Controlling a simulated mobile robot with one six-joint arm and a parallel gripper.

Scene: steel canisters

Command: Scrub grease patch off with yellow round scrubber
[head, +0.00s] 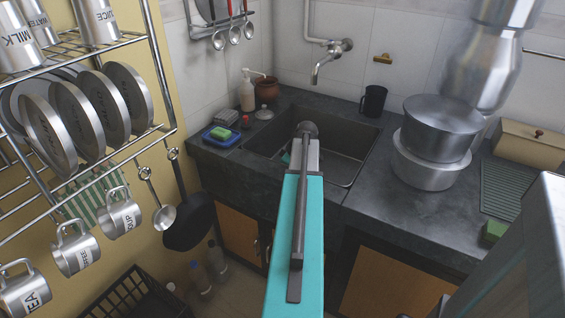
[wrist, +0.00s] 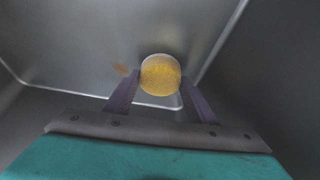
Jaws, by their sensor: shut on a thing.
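The yellow round scrubber (wrist: 160,72) is held between the two dark fingers of my gripper (wrist: 160,84) in the wrist view. My gripper is shut on it, inside the steel-grey sink basin. A small brownish patch (wrist: 121,69), which looks like the grease patch, shows on the sink surface just left of the scrubber. I cannot tell whether the scrubber touches the surface.
Basin walls close in around my gripper. Stacked steel pots (head: 436,145) stand on the counter right of the sink. A wall tap (head: 328,62) is behind it. A blue tray with a green sponge (head: 220,134) sits at left. A rack with canisters and plates (head: 75,120) is further left.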

